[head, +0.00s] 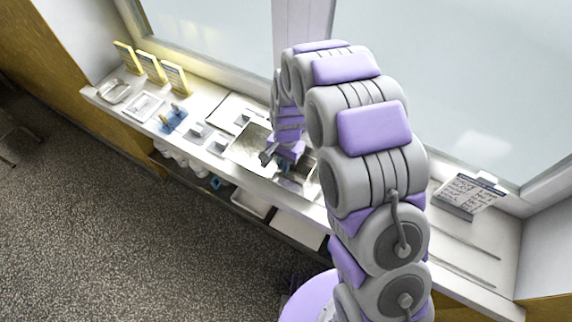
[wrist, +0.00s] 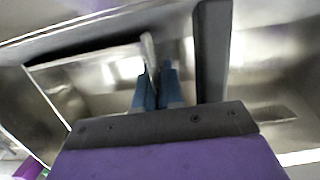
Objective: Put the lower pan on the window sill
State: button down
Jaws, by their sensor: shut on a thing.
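A shiny square steel pan (head: 248,143) shows over the white window sill (head: 405,235), just left of my arm in the head view. My gripper (head: 267,156) is at the pan's right side. In the wrist view, the blue fingers of my gripper (wrist: 157,88) are shut on the upright rim of a steel pan (wrist: 95,80). I take this for the lower pan. My arm hides part of the sill behind it. I cannot tell whether the pan rests on the sill or hangs just above it.
Yellow-edged frames (head: 152,67), a small dish (head: 114,91) and a blue item (head: 173,119) stand on the sill's left part. A sign (head: 468,194) stands at the right. A shelf below holds white trays (head: 298,230). The window glass is close behind.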

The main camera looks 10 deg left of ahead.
jog(key=shift+a+f, duration=0.25)
jog(key=shift+a, duration=0.05)
jog(key=c, duration=1.4)
grip_release()
jog(key=d, duration=0.2)
jog(key=shift+d+r, duration=0.25)
jog(key=shift+d, duration=0.1)
jog(key=shift+o, duration=0.7)
jog(key=shift+d, duration=0.15)
jog(key=shift+a+f, duration=0.15)
jog(key=shift+a, duration=1)
jog(key=shift+d+r, duration=0.2)
jog(key=shift+d, duration=0.55)
notch_tip(320, 180, up, 12)
jog(key=w+p, duration=0.1)
jog(key=p, duration=0.1)
jog(key=shift+w+f, duration=0.15)
jog(key=shift+w, duration=0.15)
